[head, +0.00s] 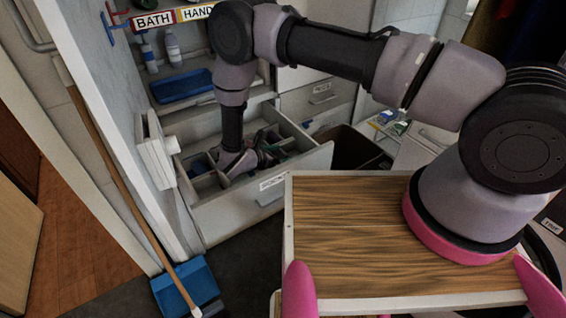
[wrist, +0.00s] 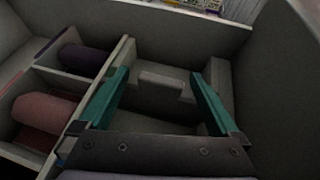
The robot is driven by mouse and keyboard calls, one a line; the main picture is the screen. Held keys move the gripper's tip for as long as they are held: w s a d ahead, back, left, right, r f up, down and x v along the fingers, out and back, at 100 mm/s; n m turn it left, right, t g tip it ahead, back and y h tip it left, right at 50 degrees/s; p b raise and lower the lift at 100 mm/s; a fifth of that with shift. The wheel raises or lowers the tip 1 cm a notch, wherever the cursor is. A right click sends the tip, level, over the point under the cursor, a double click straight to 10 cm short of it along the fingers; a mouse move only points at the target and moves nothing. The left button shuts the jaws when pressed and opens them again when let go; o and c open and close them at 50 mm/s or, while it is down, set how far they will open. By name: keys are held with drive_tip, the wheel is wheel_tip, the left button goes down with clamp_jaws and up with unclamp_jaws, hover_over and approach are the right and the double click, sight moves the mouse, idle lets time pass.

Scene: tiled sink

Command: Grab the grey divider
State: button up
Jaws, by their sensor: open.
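My gripper (wrist: 159,74) reaches down inside an open drawer, its two teal fingers spread apart with nothing clasped between them. In the wrist view a grey piece with a raised block, which looks like the grey divider (wrist: 160,84), shows in the gap between the fingers, beyond the gripper's dark palm. I cannot tell how far below the fingertips it lies. In the head view my gripper (head: 236,163) is over the middle of the drawer (head: 309,163); the divider cannot be made out there.
Left of the fingers, a pale partition (wrist: 121,57) borders compartments holding a dark purple roll (wrist: 85,60) and a pinkish roll (wrist: 44,113). The drawer's grey wall (wrist: 270,70) rises at right. A blue tray (head: 182,87) lies on the shelf behind; a broom (head: 125,205) leans at left.

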drive_tip(key=c, duration=1.4)
drive_tip(key=shift+c, duration=0.2)
drive_tip(key=shift+r, duration=0.1)
